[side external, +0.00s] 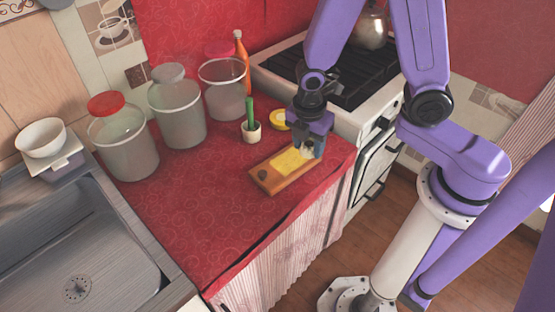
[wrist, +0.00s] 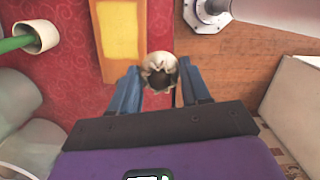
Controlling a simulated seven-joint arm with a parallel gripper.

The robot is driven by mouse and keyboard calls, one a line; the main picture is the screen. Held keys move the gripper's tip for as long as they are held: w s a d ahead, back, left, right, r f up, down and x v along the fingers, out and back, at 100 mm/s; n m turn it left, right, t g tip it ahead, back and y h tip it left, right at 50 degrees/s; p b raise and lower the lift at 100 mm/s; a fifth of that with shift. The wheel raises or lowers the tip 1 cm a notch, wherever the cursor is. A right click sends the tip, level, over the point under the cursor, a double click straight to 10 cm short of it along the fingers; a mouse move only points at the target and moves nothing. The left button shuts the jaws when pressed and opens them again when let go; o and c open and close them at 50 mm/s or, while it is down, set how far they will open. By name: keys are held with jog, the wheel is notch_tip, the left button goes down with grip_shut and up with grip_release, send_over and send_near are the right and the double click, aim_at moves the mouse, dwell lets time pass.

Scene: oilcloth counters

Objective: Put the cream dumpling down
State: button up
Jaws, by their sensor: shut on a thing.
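The cream dumpling (wrist: 160,65) sits between my gripper's fingertips in the wrist view, its lower part dark. My gripper (side external: 308,152) is shut on it, and in the side view the dumpling (side external: 307,150) shows only as a small pale patch at the fingers. The gripper is at the far right end of a wooden board (side external: 270,187) with a yellow top. In the wrist view the dumpling is just right of the board (wrist: 138,30), near its edge. I cannot tell whether the dumpling touches anything below.
A small cream pot (side external: 251,132) with a green item and a yellow round thing (side external: 280,119) stand behind the board. Several jars (side external: 177,115) line the back left. The stove (side external: 345,95) is behind right. The counter's front edge (side external: 265,238) is close; red cloth (side external: 190,200) lies clear at left.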

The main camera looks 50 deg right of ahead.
jog(key=shift+w+a+f, duration=0.15)
jog(key=shift+w+f, duration=0.15)
jog(key=shift+w, duration=0.3)
send_over(278, 168)
jog(key=f, duration=0.6)
jog(key=shift+s+a+f, duration=0.15)
jog(key=shift+s, duration=0.25)
jog(key=shift+w+a+f, duration=0.1)
jog(key=shift+w+f, duration=0.05)
jog(key=shift+f, duration=0.8)
jog(key=shift+w+f, duration=0.15)
jog(key=shift+f, duration=0.75)
jog(key=shift+f, duration=0.1)
jog(key=o, duration=0.6)
jog(key=shift+s+a+r, duration=0.1)
jog(key=shift+a+r, duration=0.15)
jog(key=shift+r, duration=1.8)
jog(key=shift+a+r, duration=0.2)
jog(key=shift+r, duration=1.8)
jog(key=shift+s+a+r, duration=0.1)
jog(key=shift+a+r, duration=0.15)
jog(key=shift+r, duration=1.8)
